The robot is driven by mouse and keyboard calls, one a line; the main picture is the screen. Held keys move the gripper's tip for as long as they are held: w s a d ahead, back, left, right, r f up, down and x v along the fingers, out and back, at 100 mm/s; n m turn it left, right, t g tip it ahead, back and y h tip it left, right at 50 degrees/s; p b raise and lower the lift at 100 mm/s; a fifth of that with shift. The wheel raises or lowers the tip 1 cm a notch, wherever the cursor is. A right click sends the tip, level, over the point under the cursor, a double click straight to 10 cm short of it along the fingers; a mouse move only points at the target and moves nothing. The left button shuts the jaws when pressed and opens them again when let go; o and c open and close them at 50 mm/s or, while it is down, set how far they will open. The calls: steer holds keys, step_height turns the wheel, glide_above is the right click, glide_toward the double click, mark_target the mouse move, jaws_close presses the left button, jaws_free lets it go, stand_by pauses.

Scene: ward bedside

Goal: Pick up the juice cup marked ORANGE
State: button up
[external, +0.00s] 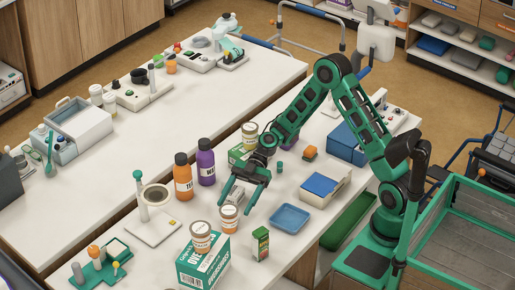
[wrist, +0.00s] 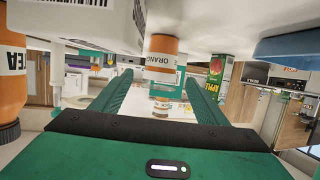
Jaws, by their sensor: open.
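The ORANGE cup (wrist: 161,58) is in the wrist view, which looks upside down. It is an orange-brown cup with a white label, "ORANG" readable, ahead of the fingers. In the external view the matching small cup (external: 229,218) stands upright on the table, just past the fingertips. My gripper (external: 238,198) is open, empty and roughly level, pointing at it; its two green fingers (wrist: 160,82) frame the cup's direction with a gap before it. A similar cup (external: 202,236) stands on a green-and-white box (external: 203,264) beyond; its label is unreadable.
An orange TEA bottle (wrist: 10,65) and a purple bottle (external: 206,167) stand left of my gripper. A blue tray (external: 290,219) lies to the right. An APPLE carton (external: 261,243) stands near the front edge.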

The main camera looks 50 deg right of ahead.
mark_target(225, 222)
steer(key=shift+x, duration=2.8)
steer(key=shift+r, duration=0.1)
steer(key=c, duration=1.3)
